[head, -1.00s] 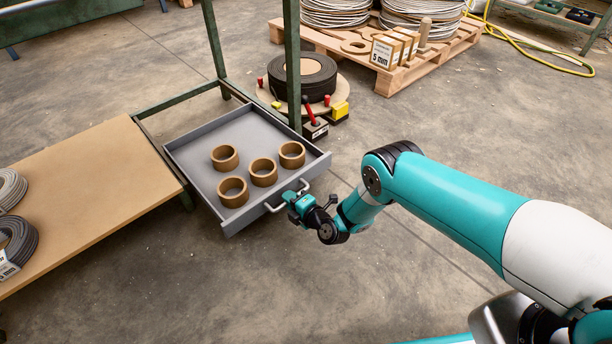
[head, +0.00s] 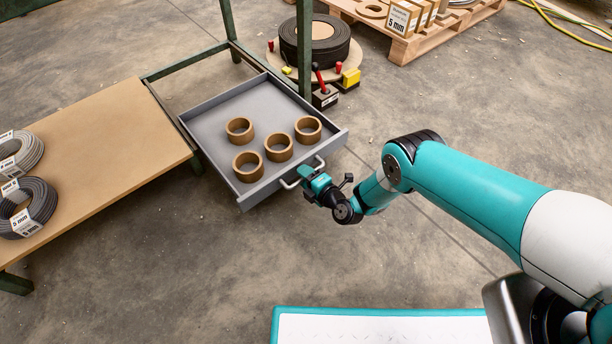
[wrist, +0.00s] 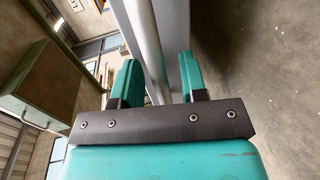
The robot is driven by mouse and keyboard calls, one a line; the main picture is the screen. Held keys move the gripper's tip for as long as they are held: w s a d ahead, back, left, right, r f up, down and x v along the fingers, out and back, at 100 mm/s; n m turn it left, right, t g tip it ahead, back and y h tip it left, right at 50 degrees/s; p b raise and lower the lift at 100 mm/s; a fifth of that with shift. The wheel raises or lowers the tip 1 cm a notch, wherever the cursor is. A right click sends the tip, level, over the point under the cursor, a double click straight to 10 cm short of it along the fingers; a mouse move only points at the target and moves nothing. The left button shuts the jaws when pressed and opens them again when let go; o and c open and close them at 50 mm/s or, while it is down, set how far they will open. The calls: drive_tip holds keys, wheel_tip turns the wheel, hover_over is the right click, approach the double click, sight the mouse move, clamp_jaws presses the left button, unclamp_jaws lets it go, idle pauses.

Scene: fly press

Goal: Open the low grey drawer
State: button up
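The low grey drawer (head: 198,153) is pulled well out of the green frame, and its inside is in view. Several brown rings (head: 279,148) stand in it. A pale bar handle (head: 290,184) is on its front. My gripper (head: 309,177) is at the handle, coming from the front right. The exact contact is partly hidden by the gripper's dark plate.
A tan tabletop (head: 100,150) with cable coils (head: 30,205) stands left of the drawer. A green post (head: 304,50) rises by its right side, near a black reel (head: 318,42) on the floor. A pallet (head: 405,45) is behind.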

drive_tip(key=p+v, duration=1.4)
drive_tip(key=v, duration=0.3)
drive_tip(key=shift+s, duration=0.15)
drive_tip(key=shift+d, duration=0.1)
